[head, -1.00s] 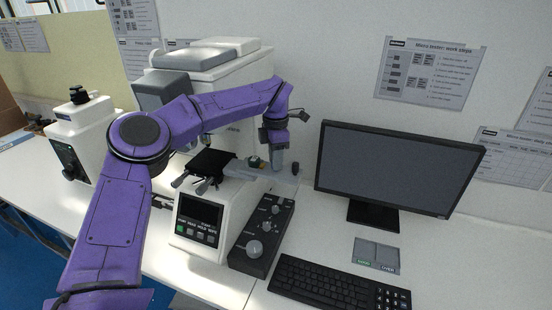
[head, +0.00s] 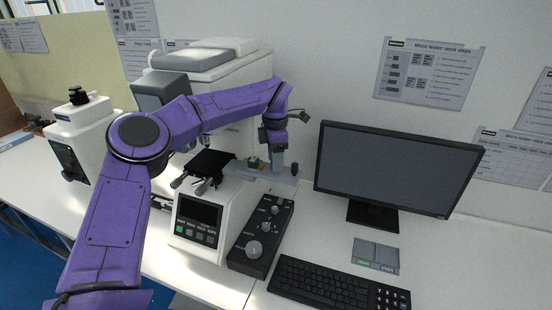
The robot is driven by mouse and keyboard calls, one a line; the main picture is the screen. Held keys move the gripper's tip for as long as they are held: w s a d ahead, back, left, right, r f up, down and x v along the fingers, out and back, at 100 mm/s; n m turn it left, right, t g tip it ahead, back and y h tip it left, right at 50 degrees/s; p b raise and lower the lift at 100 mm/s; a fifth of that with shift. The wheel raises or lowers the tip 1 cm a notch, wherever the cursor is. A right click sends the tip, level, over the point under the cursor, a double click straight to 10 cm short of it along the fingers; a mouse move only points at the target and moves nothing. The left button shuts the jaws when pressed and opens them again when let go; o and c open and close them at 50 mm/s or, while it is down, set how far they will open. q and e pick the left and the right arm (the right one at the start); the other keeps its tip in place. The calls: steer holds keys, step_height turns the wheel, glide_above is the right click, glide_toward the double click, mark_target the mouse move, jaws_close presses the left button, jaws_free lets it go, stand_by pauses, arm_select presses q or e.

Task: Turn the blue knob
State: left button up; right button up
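No knob that reads clearly as blue shows in the head view. The white hardness tester (head: 231,68) stands behind my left arm, with a black stage (head: 210,163) and a dark display on its front. My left gripper (head: 262,168) is at the right side of the tester, beside the stage and above the bench. Its fingers are too small and too mixed with the grey parts there to tell whether they are open or touch anything. My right gripper is out of view.
A monitor (head: 398,167) stands right of the tester, with a keyboard (head: 335,288) and a small grey panel (head: 376,255) in front. Another white tester (head: 86,122) stands at the left. The white bench (head: 318,237) is clear between control box and monitor.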

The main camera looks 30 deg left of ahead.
arm_select(q)
step_height(320, 180, up, 11)
steer(key=shift+f+b, duration=0.2)
steer(key=shift+b, duration=0.2)
